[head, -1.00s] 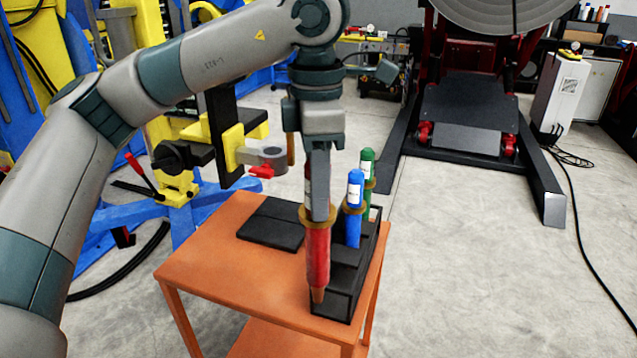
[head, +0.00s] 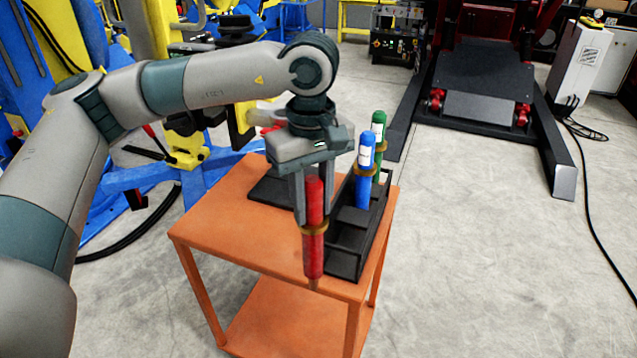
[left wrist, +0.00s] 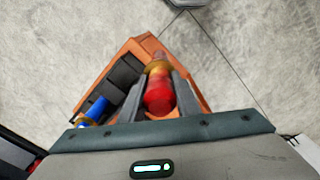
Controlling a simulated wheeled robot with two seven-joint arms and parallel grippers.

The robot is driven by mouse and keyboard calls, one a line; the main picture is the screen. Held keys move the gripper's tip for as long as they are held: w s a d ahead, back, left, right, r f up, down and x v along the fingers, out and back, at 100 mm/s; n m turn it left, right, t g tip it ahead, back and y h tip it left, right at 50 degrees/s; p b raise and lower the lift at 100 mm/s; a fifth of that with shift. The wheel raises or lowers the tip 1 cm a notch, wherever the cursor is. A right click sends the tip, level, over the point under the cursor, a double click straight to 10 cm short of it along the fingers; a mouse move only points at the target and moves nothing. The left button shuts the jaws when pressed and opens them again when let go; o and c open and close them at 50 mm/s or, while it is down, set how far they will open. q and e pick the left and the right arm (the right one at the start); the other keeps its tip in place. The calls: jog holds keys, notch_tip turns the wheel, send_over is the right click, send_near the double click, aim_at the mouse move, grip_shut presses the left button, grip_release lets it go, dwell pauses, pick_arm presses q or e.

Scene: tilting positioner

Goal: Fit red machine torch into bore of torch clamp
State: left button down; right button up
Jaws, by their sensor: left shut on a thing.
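The red torch (head: 314,244), with a brass-coloured collar, hangs roughly upright, tip down, in my left gripper (head: 314,204). The gripper is shut around its upper body. In the head view the torch appears in front of the black rack's near left end, over the table's front edge. The left wrist view shows the torch (left wrist: 160,92) between the two fingers (left wrist: 158,84), pointing away. The torch clamp (head: 262,116), grey with a red handle, is behind my left arm and mostly hidden. Its bore cannot be seen. My right gripper is not in view.
The orange table (head: 225,222) bears the black rack (head: 345,262), with a blue torch (head: 364,178) and a green torch (head: 378,135) upright in it. A flat black plate (head: 268,188) lies at the back left. Open floor is to the right.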

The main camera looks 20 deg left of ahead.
aim_at(313, 242)
pick_arm(q)
notch_tip(313, 242, down, 8)
jog(key=s+a+m, duration=0.1)
jog(key=a+m, duration=0.1)
jog(key=m, duration=0.8)
jog(key=shift+s+a, duration=0.2)
